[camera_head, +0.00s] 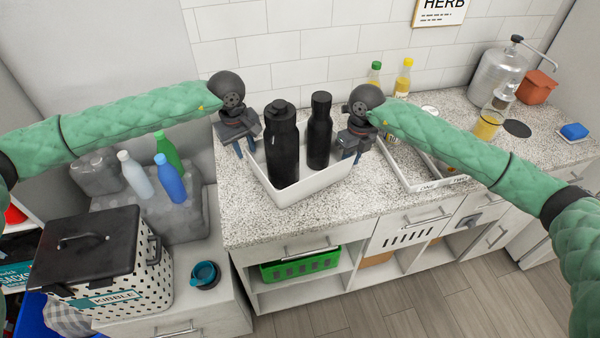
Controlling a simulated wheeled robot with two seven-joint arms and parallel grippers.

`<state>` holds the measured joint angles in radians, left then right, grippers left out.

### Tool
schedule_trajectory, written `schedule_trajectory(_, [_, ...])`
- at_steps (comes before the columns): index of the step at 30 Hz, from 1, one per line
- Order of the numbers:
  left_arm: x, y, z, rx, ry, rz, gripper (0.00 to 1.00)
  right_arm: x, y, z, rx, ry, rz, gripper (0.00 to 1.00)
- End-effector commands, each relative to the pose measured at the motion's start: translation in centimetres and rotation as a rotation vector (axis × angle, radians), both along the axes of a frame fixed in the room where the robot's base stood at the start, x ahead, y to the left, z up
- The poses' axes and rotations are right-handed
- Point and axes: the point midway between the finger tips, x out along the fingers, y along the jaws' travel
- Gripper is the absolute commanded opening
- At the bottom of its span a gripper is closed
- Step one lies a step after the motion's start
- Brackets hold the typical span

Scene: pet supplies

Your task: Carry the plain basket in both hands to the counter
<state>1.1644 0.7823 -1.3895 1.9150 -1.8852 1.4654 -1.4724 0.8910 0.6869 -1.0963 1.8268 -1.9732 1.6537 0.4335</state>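The plain basket (313,188) is a white open-topped bin. It appears to rest upright on the speckled counter (262,222), near the front edge. Two black bottles stand in it, a wider one (281,150) at left and a slimmer one (319,135) at right. My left gripper (244,149) points down at the basket's left end, its fingers visibly apart near the rim. My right gripper (351,152) points down at the right end, its fingers also apart near the rim. Whether any finger touches the basket is too small to tell.
A white tray (408,178) lies right of the basket, partly under my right arm. Sauce bottles (403,78), a glass jar (494,75) and a yellow drink (487,124) stand further back. A polka-dot kibble bin (150,262) stands on a lower cabinet at left.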

Motion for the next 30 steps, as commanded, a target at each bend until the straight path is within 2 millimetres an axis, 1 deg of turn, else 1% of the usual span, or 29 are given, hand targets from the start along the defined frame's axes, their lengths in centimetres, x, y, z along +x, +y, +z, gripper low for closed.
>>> schedule_trajectory(1, [0.1, 0.1, 1.2, -0.001, -0.004, 0.001, 0.25, 0.0, 0.0, 0.0, 0.000, 0.000, 0.000, 0.25])
schedule_trajectory(6, [-0.1, 0.4, 4.4, -0.001, -0.003, 0.000, 0.25, 0.0, 0.0, 0.0, 0.000, 0.000, 0.000, 0.25])
schedule_trajectory(9, [-0.2, 0.5, 6.0, 0.000, -0.002, 0.000, 0.25, 0.0, 0.0, 0.0, 0.000, 0.000, 0.000, 0.25])
schedule_trajectory(13, [-0.3, 0.7, 7.5, 0.001, -0.001, 0.000, 0.25, 0.0, 0.0, 0.0, 0.000, 0.000, 0.000, 0.25])
schedule_trajectory(18, [-0.3, 0.7, 8.4, 0.000, -0.001, 0.000, 0.25, 0.0, 0.0, 0.1, 0.000, 0.000, 0.000, 0.25])
schedule_trajectory(22, [-0.3, 0.7, 8.6, 0.000, 0.000, 0.000, 0.25, 0.1, -0.1, 1.0, 0.001, -0.001, 0.000, 0.25])
schedule_trajectory(26, [-0.3, 0.7, 8.6, 0.000, 0.000, 0.000, 0.25, 0.2, -0.2, 3.0, 0.000, -0.004, 0.000, 0.25])
schedule_trajectory(30, [-0.3, 0.7, 8.5, 0.000, 0.000, 0.000, 0.25, 0.4, -0.5, 5.8, 0.000, -0.004, 0.000, 0.25])
